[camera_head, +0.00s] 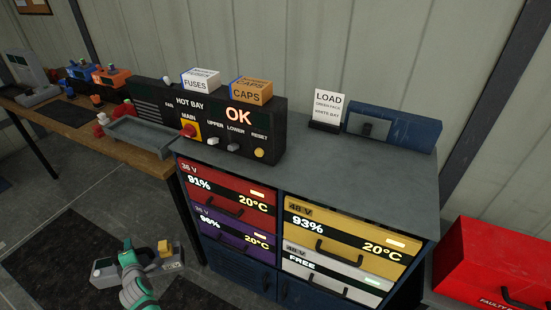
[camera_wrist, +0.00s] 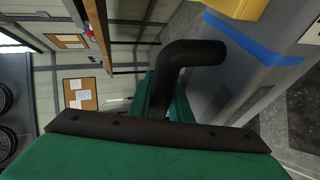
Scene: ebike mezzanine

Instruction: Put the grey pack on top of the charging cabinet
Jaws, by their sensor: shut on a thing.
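The grey pack (camera_head: 168,266) is at the lower left in the head view, left of the cabinet and below its top. It has a yellow block on it. My gripper (camera_head: 128,248) is shut on the pack's dark handle and covers the pack's middle. In the wrist view the bent black handle (camera_wrist: 195,52) runs between my green fingers, and the grey pack body (camera_wrist: 225,70) with a blue band fills the right. The charging cabinet (camera_head: 310,168) stands at centre right, with a bare stretch of grey top in front.
On the cabinet top stand the dark HOT BAY panel (camera_head: 200,125) carrying FUSES and CAPS boxes, a LOAD sign (camera_head: 328,107) and a blue case (camera_head: 395,128). A wooden bench (camera_head: 65,118) with a grey tray (camera_head: 140,135) adjoins at left. A red box (camera_head: 490,265) stands at right.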

